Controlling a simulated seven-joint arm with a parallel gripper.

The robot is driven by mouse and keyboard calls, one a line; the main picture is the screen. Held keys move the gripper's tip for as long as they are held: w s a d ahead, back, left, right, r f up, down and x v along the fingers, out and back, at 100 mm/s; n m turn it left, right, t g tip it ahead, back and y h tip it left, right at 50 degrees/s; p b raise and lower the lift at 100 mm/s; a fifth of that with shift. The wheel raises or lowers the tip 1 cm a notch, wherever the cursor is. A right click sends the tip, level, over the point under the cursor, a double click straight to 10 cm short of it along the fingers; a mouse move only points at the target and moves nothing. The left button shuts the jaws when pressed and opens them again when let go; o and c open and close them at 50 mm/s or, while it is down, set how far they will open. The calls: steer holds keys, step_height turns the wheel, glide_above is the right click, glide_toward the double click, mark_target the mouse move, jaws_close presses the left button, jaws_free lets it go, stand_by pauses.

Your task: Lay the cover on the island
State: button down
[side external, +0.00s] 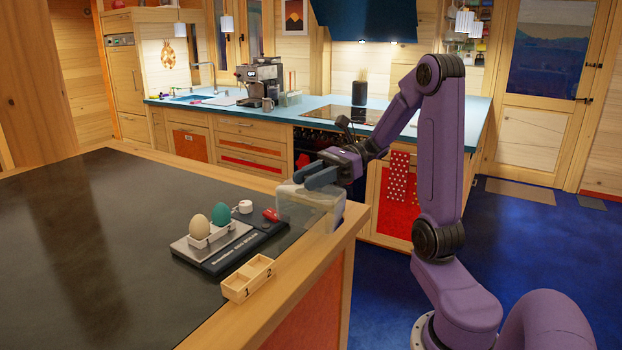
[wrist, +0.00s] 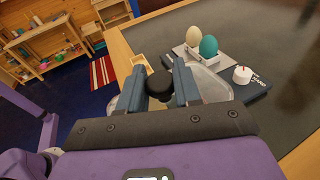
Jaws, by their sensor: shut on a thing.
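The cover (side external: 312,208) is a clear, see-through box at the island's right corner in the side external view. Its round black knob (wrist: 160,86) shows between the fingers in the wrist view, with part of its clear body (wrist: 212,86) behind them. My gripper (side external: 308,180) is shut on the knob, above the clear body; its fingers also show in the wrist view (wrist: 159,72). The island (side external: 90,235) has a dark top with a light wooden edge. I cannot tell whether the cover touches the island's top.
On the island, a dark scale (side external: 230,248) carries a white holder with a cream egg (side external: 200,227) and a teal egg (side external: 220,215). A small white cup-like item (side external: 243,207) and a red item (side external: 271,215) are close by. A wooden two-slot tray (side external: 248,279) stands near the edge. The island's left side is clear.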

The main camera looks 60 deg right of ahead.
steer(key=shift+f, duration=0.45)
steer(key=c, duration=0.8)
jaws_free()
steer(key=shift+r, duration=0.1)
steer(key=shift+r, duration=0.2)
steer(key=shift+s+d+r, duration=0.1)
steer(key=shift+d+r, duration=0.1)
steer(key=shift+r, duration=0.05)
steer(key=v, duration=1.1)
steer(key=shift+d, duration=0.3)
